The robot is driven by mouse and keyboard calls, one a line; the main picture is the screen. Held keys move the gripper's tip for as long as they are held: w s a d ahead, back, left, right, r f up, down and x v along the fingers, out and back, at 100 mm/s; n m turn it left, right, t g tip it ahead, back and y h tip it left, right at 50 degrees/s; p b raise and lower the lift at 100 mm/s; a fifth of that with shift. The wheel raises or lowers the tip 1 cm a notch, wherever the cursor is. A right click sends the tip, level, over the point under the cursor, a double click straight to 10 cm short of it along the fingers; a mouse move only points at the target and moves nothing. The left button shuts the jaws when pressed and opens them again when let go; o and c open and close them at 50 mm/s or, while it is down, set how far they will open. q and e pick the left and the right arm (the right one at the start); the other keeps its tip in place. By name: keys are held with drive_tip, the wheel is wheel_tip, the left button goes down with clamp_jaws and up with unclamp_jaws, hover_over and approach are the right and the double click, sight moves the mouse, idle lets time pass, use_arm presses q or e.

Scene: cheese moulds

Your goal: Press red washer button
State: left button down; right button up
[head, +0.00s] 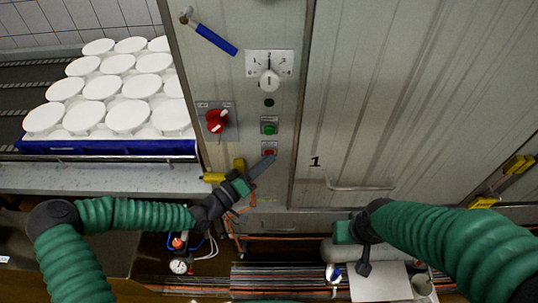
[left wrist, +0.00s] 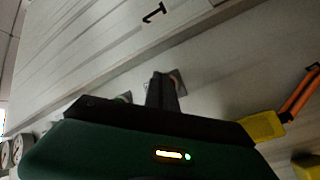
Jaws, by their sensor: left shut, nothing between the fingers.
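The red washer button (head: 269,152) sits on a small plate low on the metal control panel, below a green button (head: 269,129). My left gripper (head: 267,163) is shut and empty, its fingertips at the lower edge of the red button's plate. Whether the tips touch the button I cannot tell. In the left wrist view the shut fingers (left wrist: 161,92) point at the plate (left wrist: 178,79) and hide most of it, including the button. My right gripper (head: 364,264) hangs low at the right, away from the panel; its fingers are too small and dark to read.
A red rotary switch (head: 216,120), a white dial (head: 269,80) and a blue-handled lever (head: 214,39) are on the same panel. White moulds (head: 128,116) stand in a blue tray (head: 110,148) at the left. A yellow fitting (head: 214,177) is close beside my left gripper. A door marked 1 is at the right.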

use_arm(q)
drive_tip(key=shift+s, duration=0.9)
drive_tip(key=s+p, duration=0.1)
drive_tip(key=s, duration=0.4)
idle(0.6)
